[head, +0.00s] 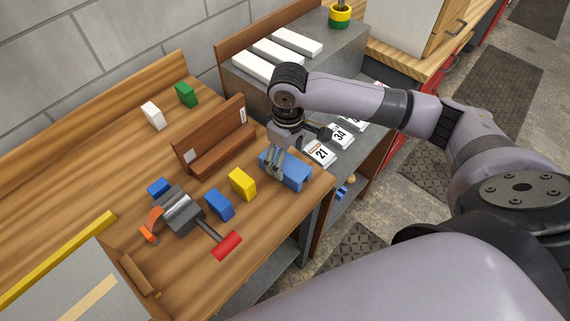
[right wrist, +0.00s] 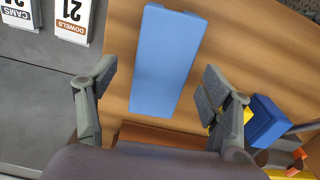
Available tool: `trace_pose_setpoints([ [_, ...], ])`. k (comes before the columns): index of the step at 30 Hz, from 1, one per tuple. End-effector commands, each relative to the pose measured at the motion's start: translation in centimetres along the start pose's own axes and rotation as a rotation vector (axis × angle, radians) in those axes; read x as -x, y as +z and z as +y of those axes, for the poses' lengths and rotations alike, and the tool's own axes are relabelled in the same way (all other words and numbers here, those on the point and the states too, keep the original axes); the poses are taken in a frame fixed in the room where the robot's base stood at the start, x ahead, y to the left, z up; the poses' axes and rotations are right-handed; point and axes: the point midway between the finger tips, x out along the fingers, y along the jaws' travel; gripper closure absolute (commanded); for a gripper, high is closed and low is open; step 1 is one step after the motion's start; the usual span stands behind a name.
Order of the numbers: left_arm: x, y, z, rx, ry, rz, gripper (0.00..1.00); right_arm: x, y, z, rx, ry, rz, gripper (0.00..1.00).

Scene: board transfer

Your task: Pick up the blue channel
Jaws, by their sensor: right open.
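The blue channel (head: 296,173) lies on the wooden bench near its right front edge, beside the yellow block. In the right wrist view the blue channel (right wrist: 166,62) is a long flat blue face between and beyond my two fingers. My right gripper (head: 274,168) reaches down at the channel and hides part of it in the head view. In the right wrist view my right gripper (right wrist: 157,75) is open, with one finger on each side of the channel and gaps between. Contact is not visible. My left gripper is not in view.
A yellow block (head: 242,184), a blue block (head: 219,204) and a grey vise-like tool (head: 180,211) with a red handle stand to the left. A brown wooden rack (head: 213,139) is behind.

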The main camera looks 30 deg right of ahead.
Motion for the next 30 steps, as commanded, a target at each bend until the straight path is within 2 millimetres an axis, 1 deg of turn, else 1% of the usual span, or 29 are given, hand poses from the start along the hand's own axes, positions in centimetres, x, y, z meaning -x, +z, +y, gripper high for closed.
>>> trace_pose_setpoints([
  [1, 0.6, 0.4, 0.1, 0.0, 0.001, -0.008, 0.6, -0.6, -0.2, -0.2, 0.0, -0.001, -0.005, 0.27],
  [3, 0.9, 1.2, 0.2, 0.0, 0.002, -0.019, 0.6, -1.7, -0.5, -0.4, 0.001, -0.001, -0.004, 0.27],
  [7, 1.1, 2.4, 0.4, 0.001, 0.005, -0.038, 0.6, -3.4, -0.4, -0.3, 0.0, 0.0, -0.003, 0.27],
  [10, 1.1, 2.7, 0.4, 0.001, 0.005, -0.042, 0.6, -3.9, -0.5, -0.2, 0.001, 0.001, -0.001, 0.27],
  [16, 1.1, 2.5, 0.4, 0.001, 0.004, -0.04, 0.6, -3.9, -0.5, -0.2, 0.001, 0.001, 0.0, 0.27],
  [24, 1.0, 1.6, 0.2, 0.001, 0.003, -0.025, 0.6, -3.9, -0.5, -0.2, 0.001, 0.001, 0.0, 0.45],
  [30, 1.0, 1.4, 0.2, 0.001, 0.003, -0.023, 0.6, -3.8, -0.5, -0.2, 0.001, 0.001, -0.001, 0.58],
])
